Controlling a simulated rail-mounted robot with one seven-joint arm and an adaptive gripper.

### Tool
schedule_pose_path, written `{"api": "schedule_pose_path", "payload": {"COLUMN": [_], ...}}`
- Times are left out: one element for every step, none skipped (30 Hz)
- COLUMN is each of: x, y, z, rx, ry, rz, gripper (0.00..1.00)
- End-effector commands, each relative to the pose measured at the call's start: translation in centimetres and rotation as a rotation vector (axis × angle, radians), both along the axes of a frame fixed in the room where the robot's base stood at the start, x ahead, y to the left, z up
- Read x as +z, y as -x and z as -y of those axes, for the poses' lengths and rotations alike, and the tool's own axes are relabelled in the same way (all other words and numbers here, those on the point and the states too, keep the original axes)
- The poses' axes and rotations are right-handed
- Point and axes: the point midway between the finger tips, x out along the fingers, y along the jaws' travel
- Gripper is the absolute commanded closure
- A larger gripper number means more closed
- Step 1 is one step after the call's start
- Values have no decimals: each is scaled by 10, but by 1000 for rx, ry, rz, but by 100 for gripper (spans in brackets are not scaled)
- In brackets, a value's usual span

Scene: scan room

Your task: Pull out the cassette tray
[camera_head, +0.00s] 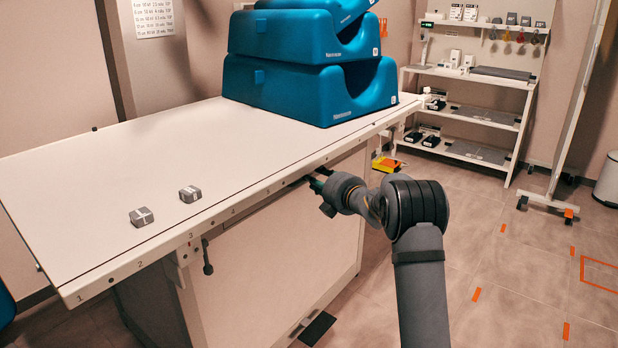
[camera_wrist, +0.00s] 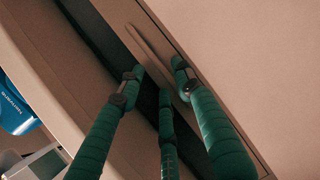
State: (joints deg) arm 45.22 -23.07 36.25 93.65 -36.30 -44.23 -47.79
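In the wrist view, a long thin bar handle (camera_wrist: 149,46) runs diagonally along a narrow brown front, which looks like the cassette tray's front (camera_wrist: 122,12). A dark gap lies along its left side. My gripper (camera_wrist: 158,80) has three green-wrapped fingers, spread apart. One fingertip is right of the handle and two are left of it; contact cannot be made out. In the head view, my gripper (camera_head: 314,183) reaches in just under the table's near long edge. The tray is hidden there by the tabletop edge and my arm.
The white table (camera_head: 110,190) carries two small grey blocks (camera_head: 141,216) (camera_head: 190,194) and stacked blue foam supports (camera_head: 300,90). A knob (camera_head: 207,262) hangs below the table edge. A shelf rack (camera_head: 470,115) stands behind. The floor right of the table is mostly clear.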

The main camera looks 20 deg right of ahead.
Motion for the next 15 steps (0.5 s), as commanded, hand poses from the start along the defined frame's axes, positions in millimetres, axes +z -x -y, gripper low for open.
{"api": "schedule_pose_path", "payload": {"x": [-2, -2, -3, -4, -4, -4, -5, -5, -6, -6, -6, -6, -6, -6, -6], "y": [-8, -12, -17, -20, -23, -25, -27, -29, -30, -31, -31, -31, -31, -31, -31], "z": [-1, -2, -2, -2, -3, -3, -3, -3, -3, -3, -3, -3, -3, -3, -3], "rx": [0, 1, 1, 1, 1, 1, 0, 0, 0, 0, -1, -1, -1, -1, 0], "ry": [1, 0, 0, 0, 0, 0, 0, 0, 0, 0, 0, 0, 0, 0, 0], "rz": [1, 0, 0, 0, 0, 1, 1, 0, 0, 0, 0, 1, 1, 1, 1], "gripper": [66, 66, 66, 66, 66, 66, 66, 66, 66, 66, 66, 66, 66, 66, 66]}}
